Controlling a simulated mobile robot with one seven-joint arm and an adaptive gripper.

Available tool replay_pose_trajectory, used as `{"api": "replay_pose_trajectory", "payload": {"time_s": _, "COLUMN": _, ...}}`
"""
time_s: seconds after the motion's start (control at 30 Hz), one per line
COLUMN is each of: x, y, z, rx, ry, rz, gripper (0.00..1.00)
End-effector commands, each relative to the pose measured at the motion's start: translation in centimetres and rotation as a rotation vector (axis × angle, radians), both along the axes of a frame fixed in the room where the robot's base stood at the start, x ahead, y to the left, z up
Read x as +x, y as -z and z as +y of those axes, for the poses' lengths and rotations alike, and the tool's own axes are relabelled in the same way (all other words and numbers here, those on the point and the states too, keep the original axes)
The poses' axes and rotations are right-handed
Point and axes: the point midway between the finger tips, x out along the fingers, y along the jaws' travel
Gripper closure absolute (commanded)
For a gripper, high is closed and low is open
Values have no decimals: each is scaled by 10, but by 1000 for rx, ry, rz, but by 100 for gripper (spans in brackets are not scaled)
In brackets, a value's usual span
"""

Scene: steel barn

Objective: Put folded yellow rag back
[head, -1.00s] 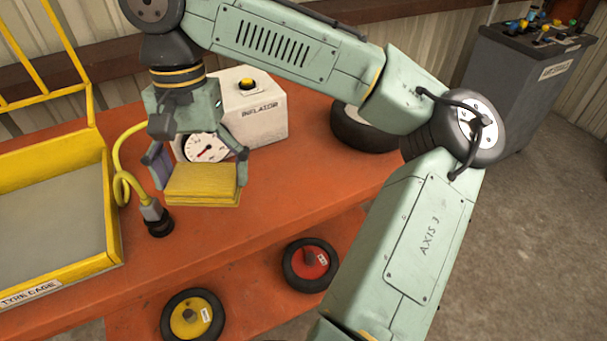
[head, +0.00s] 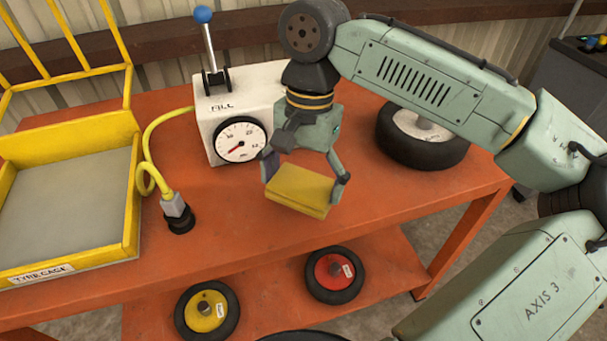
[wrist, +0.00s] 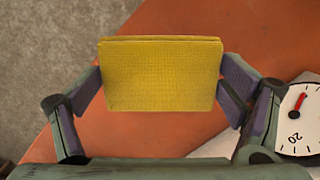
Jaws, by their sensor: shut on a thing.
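The folded yellow rag (head: 300,188) is held between the fingers of my gripper (head: 305,182), above the orange bench top in front of the white inflator. In the wrist view the rag (wrist: 162,75) lies flat and level across the gap, with a finger of my gripper (wrist: 162,88) against each side edge. The rag's folded layers show along its edge. The gap between the rag and the bench top is hard to judge.
The white inflator (head: 207,124) with a dial and blue-knobbed lever stands behind the rag. A yellow hose runs to a fitting (head: 176,210) beside the yellow tyre cage (head: 132,200). A dark tyre (head: 425,148) lies at right. Yellow (head: 206,311) and red (head: 334,272) wheels sit on the lower shelf. The front bench top is clear.

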Motion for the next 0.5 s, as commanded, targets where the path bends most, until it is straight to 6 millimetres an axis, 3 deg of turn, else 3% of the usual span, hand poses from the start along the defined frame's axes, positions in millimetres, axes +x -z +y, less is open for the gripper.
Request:
{"api": "replay_pose_trajectory", "payload": {"time_s": 0.1, "x": 24, "y": 0, "z": 0, "rx": -1, "ry": 0, "rz": 0, "gripper": 37}}
{"api": "replay_pose_trajectory", "payload": {"time_s": 0.2, "x": 34, "y": 2, "z": -1, "rx": -1, "ry": 0, "rz": 0, "gripper": 37}}
{"api": "replay_pose_trajectory", "payload": {"time_s": 0.33, "x": 37, "y": 9, "z": -1, "rx": -2, "ry": -1, "rz": 0, "gripper": 37}}
{"api": "replay_pose_trajectory", "payload": {"time_s": 0.5, "x": 37, "y": 32, "z": -1, "rx": -2, "ry": 0, "rz": 0, "gripper": 37}}
